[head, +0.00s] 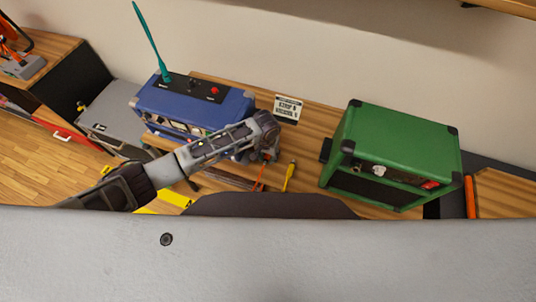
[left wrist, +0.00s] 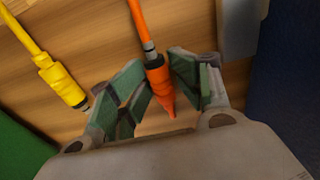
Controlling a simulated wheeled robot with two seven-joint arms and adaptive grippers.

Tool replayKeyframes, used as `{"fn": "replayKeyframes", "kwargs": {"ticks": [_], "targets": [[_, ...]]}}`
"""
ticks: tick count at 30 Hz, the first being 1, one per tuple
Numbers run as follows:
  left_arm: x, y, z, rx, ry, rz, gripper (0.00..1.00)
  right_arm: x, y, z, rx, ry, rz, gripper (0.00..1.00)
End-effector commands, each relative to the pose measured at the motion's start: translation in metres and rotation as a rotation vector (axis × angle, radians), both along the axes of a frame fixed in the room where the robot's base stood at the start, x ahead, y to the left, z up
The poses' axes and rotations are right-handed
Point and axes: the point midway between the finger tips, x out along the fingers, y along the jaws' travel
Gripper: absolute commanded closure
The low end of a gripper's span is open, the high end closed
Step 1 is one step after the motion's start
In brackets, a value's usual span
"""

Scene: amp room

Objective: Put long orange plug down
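I cannot tell whether the plug touches the table. A yellow plug (head: 289,176) lies to its right; it also shows in the left wrist view (left wrist: 60,80). My right gripper is not in view.
The blue amp (head: 195,103) with a teal antenna stands left of the gripper. The green amp (head: 395,150) stands to the right. A small sign (head: 288,107) is behind the gripper. Bare wooden tabletop (head: 312,150) lies between the yellow plug and the green amp.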

Motion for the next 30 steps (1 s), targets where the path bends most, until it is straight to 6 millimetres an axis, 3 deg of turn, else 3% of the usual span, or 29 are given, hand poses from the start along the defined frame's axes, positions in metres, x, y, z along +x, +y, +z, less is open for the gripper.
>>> {"fn": "replayKeyframes", "kwargs": {"ticks": [21, 30], "targets": [[-0.002, 0.0, 0.102, -0.008, -0.01, 0.001, 0.6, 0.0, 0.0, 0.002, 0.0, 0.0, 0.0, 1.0], [-0.004, 0.0, 0.125, -0.007, -0.01, 0.001, 0.6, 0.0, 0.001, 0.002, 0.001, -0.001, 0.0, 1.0]]}}
